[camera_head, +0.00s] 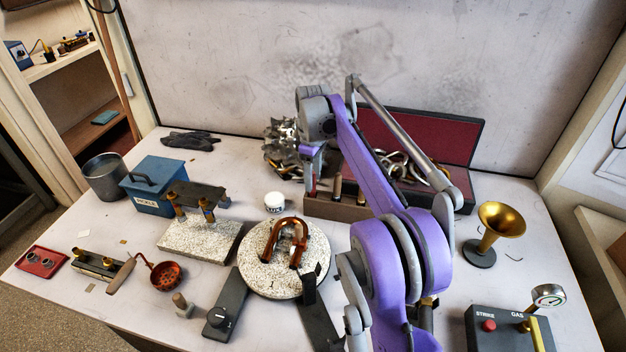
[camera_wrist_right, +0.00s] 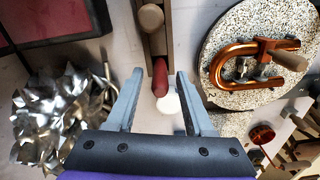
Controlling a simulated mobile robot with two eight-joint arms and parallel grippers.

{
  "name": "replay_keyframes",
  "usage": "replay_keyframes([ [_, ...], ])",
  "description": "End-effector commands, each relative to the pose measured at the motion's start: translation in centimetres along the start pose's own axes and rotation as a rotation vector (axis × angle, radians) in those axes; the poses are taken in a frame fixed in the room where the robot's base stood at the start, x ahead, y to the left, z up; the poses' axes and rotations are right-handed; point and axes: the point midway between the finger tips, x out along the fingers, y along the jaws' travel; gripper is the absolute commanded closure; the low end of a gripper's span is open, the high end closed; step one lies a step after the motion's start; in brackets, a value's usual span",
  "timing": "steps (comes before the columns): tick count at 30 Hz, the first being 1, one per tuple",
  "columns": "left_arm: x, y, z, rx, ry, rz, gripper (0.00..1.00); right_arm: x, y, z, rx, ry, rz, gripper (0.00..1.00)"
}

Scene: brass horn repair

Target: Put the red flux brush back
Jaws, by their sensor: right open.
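The red-handled flux brush (camera_wrist_right: 160,78) shows at the near end of a wooden rack (camera_wrist_right: 153,42) in the right wrist view. In the head view its red handle (camera_head: 312,187) stands at the rack's left end (camera_head: 345,210). My right gripper (camera_wrist_right: 160,73) is open, with one finger on each side of the red handle and visible gaps between. In the head view the right gripper (camera_head: 312,158) hangs over the rack's left end, partly hidden by my arm. The brush's lower end is hidden. My left gripper is not in view.
A pile of crumpled metal (camera_head: 283,150) stands left of the rack. A white jar (camera_head: 275,202) is in front of it. A round speckled slab (camera_head: 262,278) bears a copper U-shaped tube (camera_head: 276,233). An open red-lined case (camera_head: 425,137) is behind the rack.

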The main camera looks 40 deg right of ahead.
Motion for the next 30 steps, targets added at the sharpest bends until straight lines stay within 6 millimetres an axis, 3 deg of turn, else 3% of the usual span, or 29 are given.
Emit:
replay_keyframes([
  [9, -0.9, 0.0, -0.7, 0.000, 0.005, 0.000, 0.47, -7.0, 0.0, 0.0, 0.001, 0.000, 0.000, 0.47],
  [15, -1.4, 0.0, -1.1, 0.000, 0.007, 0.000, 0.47, -9.9, 0.0, 0.0, 0.001, 0.000, 0.000, 0.47],
  [30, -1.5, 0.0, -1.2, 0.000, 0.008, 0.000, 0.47, -10.8, 0.0, 0.0, 0.000, 0.000, 0.000, 0.47],
])
